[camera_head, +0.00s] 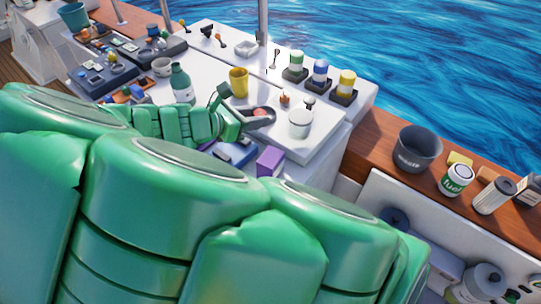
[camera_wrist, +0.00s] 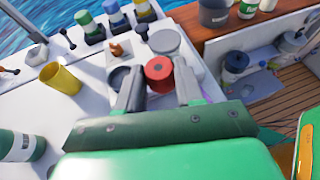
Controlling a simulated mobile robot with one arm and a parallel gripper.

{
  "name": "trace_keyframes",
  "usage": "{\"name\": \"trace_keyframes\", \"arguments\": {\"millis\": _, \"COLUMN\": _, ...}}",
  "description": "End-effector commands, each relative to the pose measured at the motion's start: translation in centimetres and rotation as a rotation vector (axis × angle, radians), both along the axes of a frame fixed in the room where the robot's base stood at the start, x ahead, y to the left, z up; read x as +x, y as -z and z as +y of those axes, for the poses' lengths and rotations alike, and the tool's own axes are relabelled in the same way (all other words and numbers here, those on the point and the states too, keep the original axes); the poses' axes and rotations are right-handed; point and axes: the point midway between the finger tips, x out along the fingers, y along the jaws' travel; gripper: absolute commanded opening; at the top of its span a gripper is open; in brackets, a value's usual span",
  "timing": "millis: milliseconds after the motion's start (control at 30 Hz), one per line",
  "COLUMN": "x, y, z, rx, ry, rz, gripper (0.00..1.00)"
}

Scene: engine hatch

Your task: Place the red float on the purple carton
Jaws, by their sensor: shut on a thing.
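In the head view my gripper (camera_head: 228,112) is over the white counter, partly hidden by my green arm. The purple carton (camera_head: 269,160) stands to the right of and nearer than my gripper, at the counter's near edge. Its lower part is hidden by my arm.
A yellow cup (camera_head: 238,82), a green bottle (camera_head: 181,83) and a white round tub (camera_head: 300,123) stand around my gripper. Several coloured cans stand at the back, including a green one (camera_head: 295,66). A grey bucket (camera_head: 418,148) is on the wooden ledge. Blue items (camera_head: 236,150) lie beside the carton.

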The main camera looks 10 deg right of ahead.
Motion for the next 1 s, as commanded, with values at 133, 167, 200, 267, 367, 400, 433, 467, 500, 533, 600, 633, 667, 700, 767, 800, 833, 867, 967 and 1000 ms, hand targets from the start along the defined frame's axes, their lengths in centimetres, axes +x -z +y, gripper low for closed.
{"name": "trace_keyframes", "arguments": {"millis": 133, "x": -2.9, "y": -0.1, "z": -1.3, "rx": -0.002, "ry": 0.050, "rz": 0.006, "gripper": 0.08}}
{"name": "trace_keyframes", "arguments": {"millis": 167, "x": -3.3, "y": -0.1, "z": -1.5, "rx": -0.002, "ry": 0.058, "rz": 0.006, "gripper": 0.08}}
{"name": "trace_keyframes", "arguments": {"millis": 200, "x": -3.7, "y": -0.2, "z": -1.7, "rx": -0.001, "ry": 0.066, "rz": 0.007, "gripper": 0.08}}
{"name": "trace_keyframes", "arguments": {"millis": 267, "x": -4.1, "y": -0.2, "z": -1.9, "rx": -0.002, "ry": 0.074, "rz": 0.008, "gripper": 0.08}}
{"name": "trace_keyframes", "arguments": {"millis": 367, "x": -4.4, "y": 0.2, "z": -2.0, "rx": -0.003, "ry": 0.080, "rz": 0.008, "gripper": 0.08}}
{"name": "trace_keyframes", "arguments": {"millis": 400, "x": -4.4, "y": 0.5, "z": -2.0, "rx": -0.004, "ry": 0.080, "rz": 0.009, "gripper": 0.08}}
{"name": "trace_keyframes", "arguments": {"millis": 433, "x": -4.4, "y": 0.8, "z": -2.0, "rx": -0.004, "ry": 0.081, "rz": 0.009, "gripper": 0.08}}
{"name": "trace_keyframes", "arguments": {"millis": 467, "x": -4.4, "y": 1.1, "z": -2.0, "rx": -0.004, "ry": 0.081, "rz": 0.010, "gripper": 0.08}}
{"name": "trace_keyframes", "arguments": {"millis": 500, "x": -4.4, "y": 1.5, "z": -2.0, "rx": -0.004, "ry": 0.081, "rz": 0.010, "gripper": 0.08}}
{"name": "trace_keyframes", "arguments": {"millis": 533, "x": -4.4, "y": 1.9, "z": -2.0, "rx": -0.005, "ry": 0.082, "rz": 0.010, "gripper": 0.08}}
{"name": "trace_keyframes", "arguments": {"millis": 600, "x": -4.4, "y": 2.7, "z": -2.1, "rx": -0.006, "ry": 0.081, "rz": 0.008, "gripper": 0.08}}
{"name": "trace_keyframes", "arguments": {"millis": 633, "x": -4.4, "y": 3.0, "z": -2.1, "rx": -0.006, "ry": 0.081, "rz": 0.008, "gripper": 0.08}}
{"name": "trace_keyframes", "arguments": {"millis": 667, "x": -4.4, "y": 3.4, "z": -2.1, "rx": -0.005, "ry": 0.081, "rz": 0.008, "gripper": 0.08}}
{"name": "trace_keyframes", "arguments": {"millis": 700, "x": -4.4, "y": 3.8, "z": -2.1, "rx": -0.005, "ry": 0.081, "rz": 0.009, "gripper": 0.08}}
{"name": "trace_keyframes", "arguments": {"millis": 767, "x": -4.4, "y": 4.2, "z": -2.0, "rx": -0.004, "ry": 0.080, "rz": 0.009, "gripper": 0.08}}
{"name": "trace_keyframes", "arguments": {"millis": 800, "x": -4.4, "y": 4.3, "z": -2.0, "rx": -0.003, "ry": 0.081, "rz": 0.008, "gripper": 0.08}}
{"name": "trace_keyframes", "arguments": {"millis": 833, "x": -4.4, "y": 4.5, "z": -2.0, "rx": -0.002, "ry": 0.080, "rz": 0.008, "gripper": 0.08}}
{"name": "trace_keyframes", "arguments": {"millis": 867, "x": -4.4, "y": 4.6, "z": -2.0, "rx": -0.002, "ry": 0.080, "rz": 0.008, "gripper": 0.08}}
{"name": "trace_keyframes", "arguments": {"millis": 967, "x": -4.4, "y": 5.3, "z": -2.1, "rx": -0.004, "ry": 0.080, "rz": 0.010, "gripper": 0.08}}
{"name": "trace_keyframes", "arguments": {"millis": 1000, "x": -4.4, "y": 5.7, "z": -2.1, "rx": -0.005, "ry": 0.080, "rz": 0.010, "gripper": 0.08}}
